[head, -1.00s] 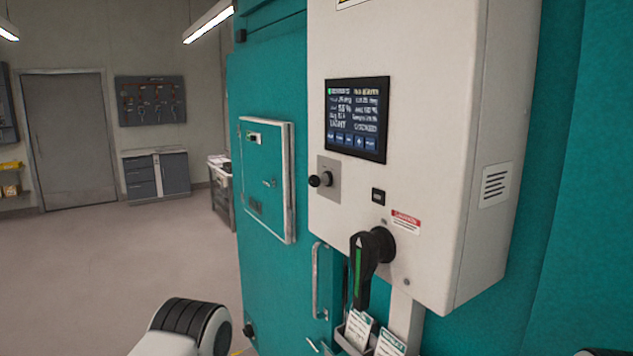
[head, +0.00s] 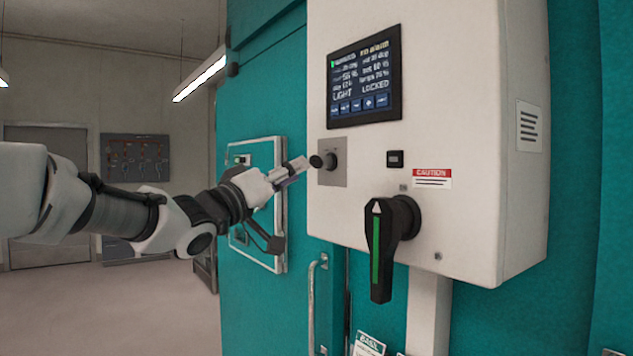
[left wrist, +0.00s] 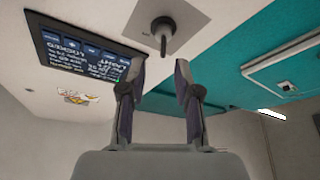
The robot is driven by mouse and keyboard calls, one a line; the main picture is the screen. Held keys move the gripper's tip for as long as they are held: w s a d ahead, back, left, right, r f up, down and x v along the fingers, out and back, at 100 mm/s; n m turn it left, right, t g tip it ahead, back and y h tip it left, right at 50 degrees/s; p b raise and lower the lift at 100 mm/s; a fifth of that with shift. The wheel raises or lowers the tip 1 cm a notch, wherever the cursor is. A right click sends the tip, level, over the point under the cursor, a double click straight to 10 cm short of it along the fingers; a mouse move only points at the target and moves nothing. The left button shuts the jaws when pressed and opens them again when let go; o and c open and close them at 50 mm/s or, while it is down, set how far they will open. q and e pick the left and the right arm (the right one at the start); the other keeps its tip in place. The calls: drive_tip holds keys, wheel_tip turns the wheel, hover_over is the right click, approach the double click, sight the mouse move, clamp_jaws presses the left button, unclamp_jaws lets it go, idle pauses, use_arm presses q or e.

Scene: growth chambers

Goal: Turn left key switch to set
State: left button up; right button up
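The key switch (head: 328,160) is a dark knob on a grey square plate (head: 333,177), below the display on the white control box (head: 450,120). It also shows in the left wrist view (left wrist: 163,36), beyond the fingertips. My left gripper (head: 302,166) is just left of the knob in the head view, and a small gap shows between them. In the left wrist view my left gripper (left wrist: 160,72) has its two fingers apart, with nothing between them. My right gripper is out of view.
The display (head: 364,80) reads "LIGHT" and "LOCKED". A large black handle with a green stripe (head: 385,245) hangs below right of the switch, under a caution label (head: 432,178). A teal panel with a pale frame (head: 262,215) is behind my left arm.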

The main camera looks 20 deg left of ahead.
sight(315, 158)
use_arm(q)
drive_tip(key=p+x, duration=0.1)
drive_tip(key=x, duration=0.4)
drive_tip(key=shift+w+d+p, duration=0.1)
drive_tip(key=shift+w+p, duration=0.3)
drive_tip(key=shift+w, duration=0.1)
drive_tip(key=shift+w+d+r, duration=0.15)
drive_tip(key=shift+w+d, duration=0.1)
drive_tip(key=shift+w, duration=0.15)
clamp_jaws()
drive_tip(key=m+g+h, duration=0.1)
drive_tip(key=m+h, duration=0.1)
drive_tip(key=m, duration=0.2)
drive_tip(key=m+g+h+p, duration=0.1)
drive_tip(key=m+h, duration=0.1)
drive_tip(key=m, duration=0.3)
drive_tip(key=m+g+h, duration=0.1)
drive_tip(key=m, duration=0.1)
drive_tip(key=m+g+h+p, duration=0.1)
drive_tip(key=m, duration=0.2)
drive_tip(key=m+g+h+p, duration=0.1)
drive_tip(key=m, duration=0.2)
drive_tip(key=shift+g, duration=0.4)
drive_tip(key=shift+m, duration=0.3)
